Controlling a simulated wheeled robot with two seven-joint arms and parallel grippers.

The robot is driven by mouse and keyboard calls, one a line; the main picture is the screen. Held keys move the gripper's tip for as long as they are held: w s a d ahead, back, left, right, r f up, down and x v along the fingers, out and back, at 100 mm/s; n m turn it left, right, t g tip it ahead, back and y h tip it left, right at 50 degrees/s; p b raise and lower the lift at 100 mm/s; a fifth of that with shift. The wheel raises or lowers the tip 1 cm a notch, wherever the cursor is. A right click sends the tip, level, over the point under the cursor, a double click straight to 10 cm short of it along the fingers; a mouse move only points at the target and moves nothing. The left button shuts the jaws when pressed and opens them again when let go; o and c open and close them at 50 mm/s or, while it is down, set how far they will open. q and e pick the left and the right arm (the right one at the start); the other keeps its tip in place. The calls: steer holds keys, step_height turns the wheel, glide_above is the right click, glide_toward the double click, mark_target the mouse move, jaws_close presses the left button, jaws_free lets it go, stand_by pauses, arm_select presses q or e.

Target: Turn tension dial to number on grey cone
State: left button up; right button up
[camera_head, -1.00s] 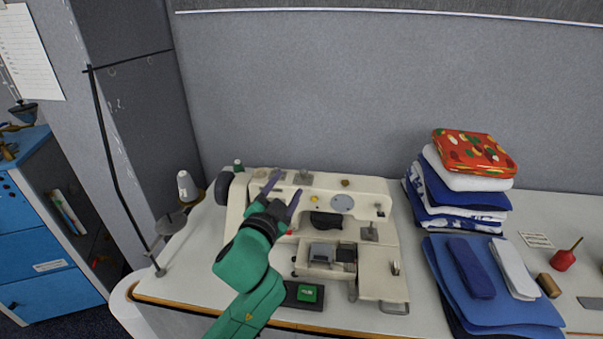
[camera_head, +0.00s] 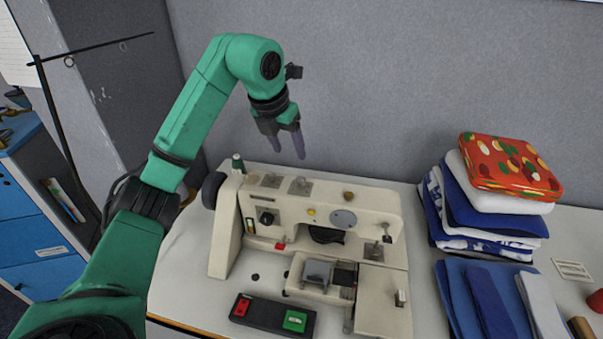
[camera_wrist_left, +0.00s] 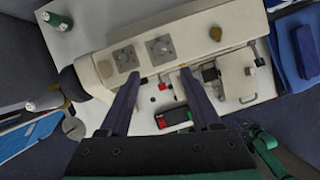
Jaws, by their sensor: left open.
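The cream sewing machine (camera_head: 380,205) stands on the table. A pale grey-white cone (camera_wrist_left: 45,101) lies left there; no number is readable.
A red-and-green switch box (camera_head: 272,315) lies before the machine. A green spool (camera_head: 238,163) stands at its back left. Folded cloths (camera_head: 490,200) are stacked on the right. The grey partition (camera_head: 400,90) rises behind the table.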

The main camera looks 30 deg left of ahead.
mark_target(300, 180)
arm_select(q)
steer(key=p+x, duration=0.3)
steer(key=x, duration=0.9)
steer(key=shift+w+f, duration=0.1)
steer(key=shift+f, duration=0.2)
jaws_close()
